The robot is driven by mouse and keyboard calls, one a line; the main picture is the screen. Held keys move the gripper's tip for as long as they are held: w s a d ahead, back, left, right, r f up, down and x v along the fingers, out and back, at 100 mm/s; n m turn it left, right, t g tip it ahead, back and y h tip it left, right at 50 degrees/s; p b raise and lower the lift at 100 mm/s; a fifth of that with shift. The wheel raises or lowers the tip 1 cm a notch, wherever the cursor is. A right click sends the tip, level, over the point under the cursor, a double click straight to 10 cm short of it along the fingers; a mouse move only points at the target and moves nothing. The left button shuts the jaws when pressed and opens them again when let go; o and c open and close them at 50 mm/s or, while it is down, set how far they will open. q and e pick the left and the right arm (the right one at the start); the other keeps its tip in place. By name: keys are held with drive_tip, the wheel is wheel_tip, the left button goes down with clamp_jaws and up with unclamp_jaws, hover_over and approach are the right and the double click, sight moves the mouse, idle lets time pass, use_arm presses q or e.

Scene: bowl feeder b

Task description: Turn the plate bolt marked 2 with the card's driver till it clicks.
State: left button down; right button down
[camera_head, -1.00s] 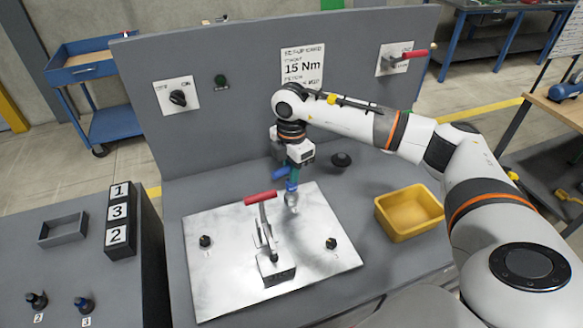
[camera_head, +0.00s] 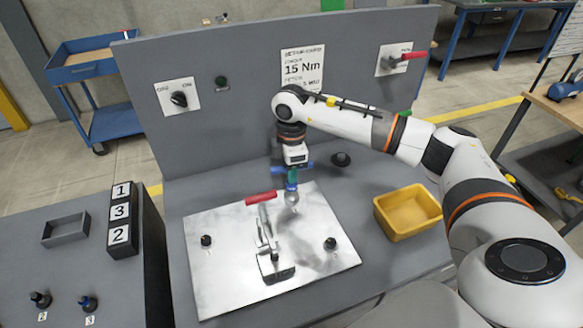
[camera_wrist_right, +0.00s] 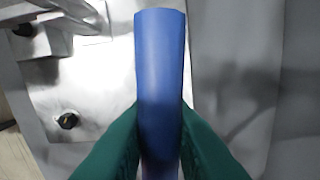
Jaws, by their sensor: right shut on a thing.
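My right gripper (camera_head: 291,176) is shut on a blue driver (camera_head: 291,187) above the back part of the silver plate (camera_head: 225,285). In the right wrist view, the driver's blue shaft (camera_wrist_right: 160,60) stands between my green fingers (camera_wrist_right: 160,125). The plate carries a dark bolt on its left (camera_head: 206,240) and another on its right (camera_head: 330,243). One dark bolt (camera_wrist_right: 67,119) shows in the wrist view, apart from the driver. Bolt numbers are not legible. The card (camera_head: 302,68) on the back panel reads 15 Nm; its smaller lines are blurred. My left gripper is out of view.
A clamp with a red handle (camera_head: 260,197) rises from the plate's middle. A yellow bin (camera_head: 408,212) stands to the right. Two drivers, marked 2 (camera_head: 40,299) and 3 (camera_head: 88,303), stand on the left table, with a black block (camera_head: 122,222) numbered 1, 3, 2.

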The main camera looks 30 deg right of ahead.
drive_tip(key=shift+r, duration=0.1)
drive_tip(key=shift+m+p, duration=0.4)
drive_tip(key=shift+m, duration=1)
drive_tip(key=n, duration=0.2)
drive_tip(key=shift+n, duration=0.3)
drive_tip(key=shift+r, duration=0.15)
drive_tip(key=shift+r+p, duration=1.4)
drive_tip(key=shift+r, duration=0.75)
